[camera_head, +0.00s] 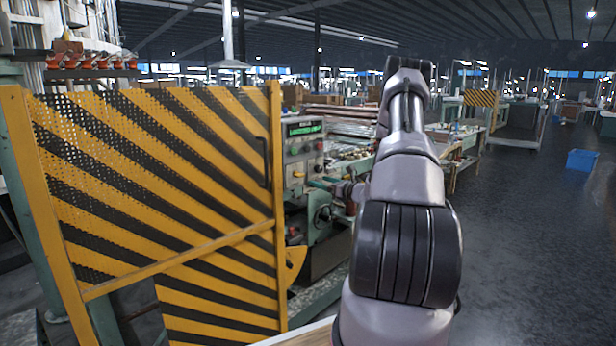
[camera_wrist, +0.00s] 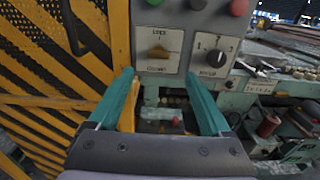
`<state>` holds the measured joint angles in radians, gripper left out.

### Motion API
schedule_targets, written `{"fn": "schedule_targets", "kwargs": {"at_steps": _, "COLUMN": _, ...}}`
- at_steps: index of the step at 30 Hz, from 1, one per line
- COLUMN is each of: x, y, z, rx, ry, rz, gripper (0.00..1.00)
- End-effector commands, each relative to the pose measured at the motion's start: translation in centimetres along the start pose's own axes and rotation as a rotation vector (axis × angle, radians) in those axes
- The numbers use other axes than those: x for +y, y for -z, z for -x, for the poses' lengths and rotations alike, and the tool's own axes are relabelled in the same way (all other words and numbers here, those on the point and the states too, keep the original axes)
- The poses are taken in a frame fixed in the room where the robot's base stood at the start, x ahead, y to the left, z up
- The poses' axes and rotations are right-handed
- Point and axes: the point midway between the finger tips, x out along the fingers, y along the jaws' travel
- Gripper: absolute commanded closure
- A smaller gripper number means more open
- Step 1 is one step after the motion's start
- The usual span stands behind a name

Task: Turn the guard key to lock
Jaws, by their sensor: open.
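The guard key is a brass-coloured knob (camera_wrist: 160,52) on a pale label plate on the grey control panel, in the upper middle of the wrist view. Its handle appears to lie roughly sideways; the small lettering around it is hard to read. My gripper (camera_wrist: 159,76) is open and empty, its two teal fingers apart and pointing at the panel. The fingertips sit just below the key, one to each side, and do not visibly hold it. In the head view, the key cannot be made out on the control panel (camera_head: 303,138).
A black rotary selector (camera_wrist: 216,57) is right of the key. Red and green buttons line the panel's top. The yellow-and-black striped guard (camera_head: 170,180), with a black handle (camera_head: 262,162), stands left of the panel. A blue bin (camera_head: 581,160) is on the open floor at right.

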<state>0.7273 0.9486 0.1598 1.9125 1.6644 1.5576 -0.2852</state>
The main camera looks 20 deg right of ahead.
Motion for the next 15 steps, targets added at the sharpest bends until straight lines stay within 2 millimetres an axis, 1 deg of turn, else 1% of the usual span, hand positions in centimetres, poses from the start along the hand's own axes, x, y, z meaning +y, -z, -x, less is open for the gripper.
{"fn": "schedule_targets", "kwargs": {"at_steps": 9, "x": 0.3, "y": -0.1, "z": -5.8, "rx": -0.001, "ry": -0.006, "rz": 0.002, "gripper": 0.18}}
{"fn": "schedule_targets", "kwargs": {"at_steps": 15, "x": 0.3, "y": 0.0, "z": -8.8, "rx": 0.0, "ry": -0.006, "rz": 0.002, "gripper": 0.18}}
